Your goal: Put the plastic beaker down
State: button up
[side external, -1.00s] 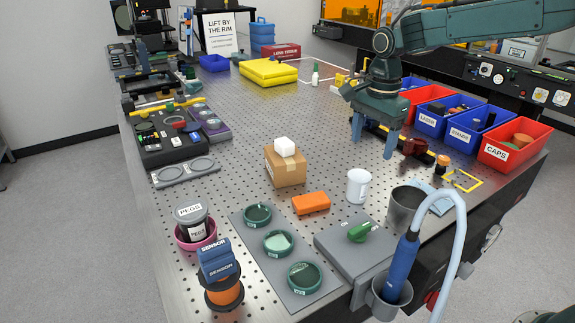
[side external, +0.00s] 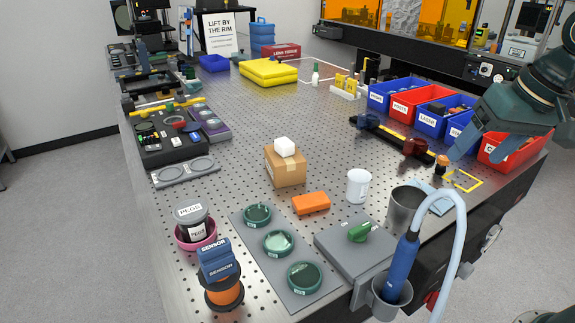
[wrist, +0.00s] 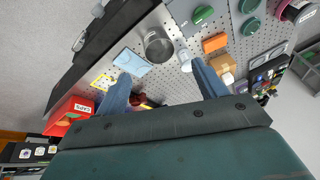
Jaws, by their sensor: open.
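The plastic beaker (side external: 359,186) is white and stands upright on the perforated table, between an orange block and a metal cup. In the wrist view the beaker (wrist: 185,60) shows as a small pale shape near the tip of the right-hand finger. My gripper (side external: 480,148) is at the right side, above the table's right edge near the red CAPS bin, well apart from the beaker. In the wrist view my gripper (wrist: 162,80) has its two blue fingers wide apart with nothing held between them.
The metal cup (side external: 405,208) stands right of the beaker, beside a blue cloth (side external: 440,204). A yellow square outline (side external: 464,180) is marked near the right edge. A grey box with a green knob (side external: 360,232) is in front. Clear table lies behind the beaker.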

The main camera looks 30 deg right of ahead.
jog(key=s+f+n+t, duration=0.1)
jog(key=s+f+n, duration=0.1)
jog(key=s+n, duration=0.2)
jog(key=shift+s+f+n, duration=0.35)
jog(key=shift+s+n, duration=0.05)
jog(key=shift+s, duration=1.5)
jog(key=shift+d, duration=0.1)
